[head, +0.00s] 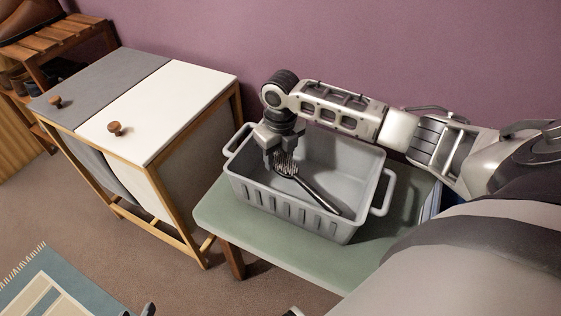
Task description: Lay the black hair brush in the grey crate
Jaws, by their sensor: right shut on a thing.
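The grey crate (262,200) stands on a green bench, open side up. The black hair brush (316,194) is inside the crate's outline, bristles facing up, with its handle slanting to the lower right. My right gripper (276,161) reaches down into the crate at its left end and is shut on the brush near the bristle head. I cannot tell whether the brush touches the crate floor. Small dark pieces cut off by the bottom edge may belong to my left gripper; its jaws cannot be made out.
The green bench (228,225) has some bare top in front of the crate. A cabinet (165,95) with a grey and white lid and wooden knobs stands to the left. A wooden rack (52,35) is at the far left. A blue fringed rug (75,275) lies on the floor.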

